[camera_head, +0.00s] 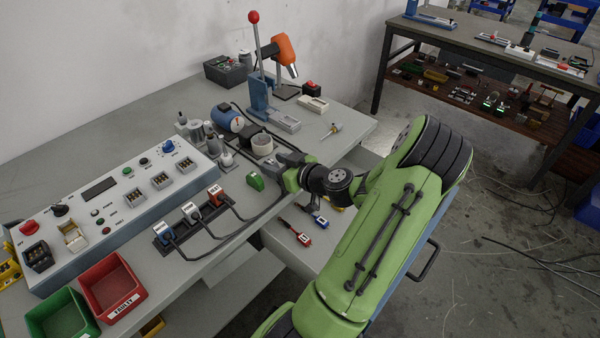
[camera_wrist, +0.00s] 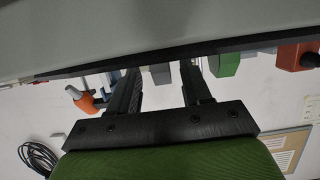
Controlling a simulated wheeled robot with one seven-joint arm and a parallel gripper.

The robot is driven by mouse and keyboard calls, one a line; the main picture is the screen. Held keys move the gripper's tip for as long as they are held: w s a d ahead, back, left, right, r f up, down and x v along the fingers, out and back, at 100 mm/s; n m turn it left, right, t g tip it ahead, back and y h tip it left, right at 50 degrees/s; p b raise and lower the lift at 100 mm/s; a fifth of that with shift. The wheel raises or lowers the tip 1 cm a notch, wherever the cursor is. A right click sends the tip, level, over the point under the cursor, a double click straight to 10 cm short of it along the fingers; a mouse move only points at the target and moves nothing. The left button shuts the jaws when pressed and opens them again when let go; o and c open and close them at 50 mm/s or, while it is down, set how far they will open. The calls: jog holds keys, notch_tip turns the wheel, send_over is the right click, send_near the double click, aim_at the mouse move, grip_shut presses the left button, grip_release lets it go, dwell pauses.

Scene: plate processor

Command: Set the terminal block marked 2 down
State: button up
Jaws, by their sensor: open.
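No mark 2 is readable, so I cannot tell which piece is the terminal block marked 2. Small socketed blocks (camera_head: 162,181) sit on the sloped control box. A green block (camera_head: 255,182) lies on the bench just left of my gripper (camera_head: 280,152); a green piece (camera_wrist: 225,64) also shows in the wrist view, right of the fingers. My gripper (camera_wrist: 163,80) is open in the wrist view, its two dark fingers apart. A small grey piece (camera_wrist: 160,74) shows between the fingertips; whether it touches them is unclear. In the head view my arm partly hides the fingers.
The control box (camera_head: 110,215) fills the bench's left side. Red (camera_head: 133,300) and green bins stand front left.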

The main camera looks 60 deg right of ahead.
jog(key=v, duration=1.2)
jog(key=shift+f, duration=0.2)
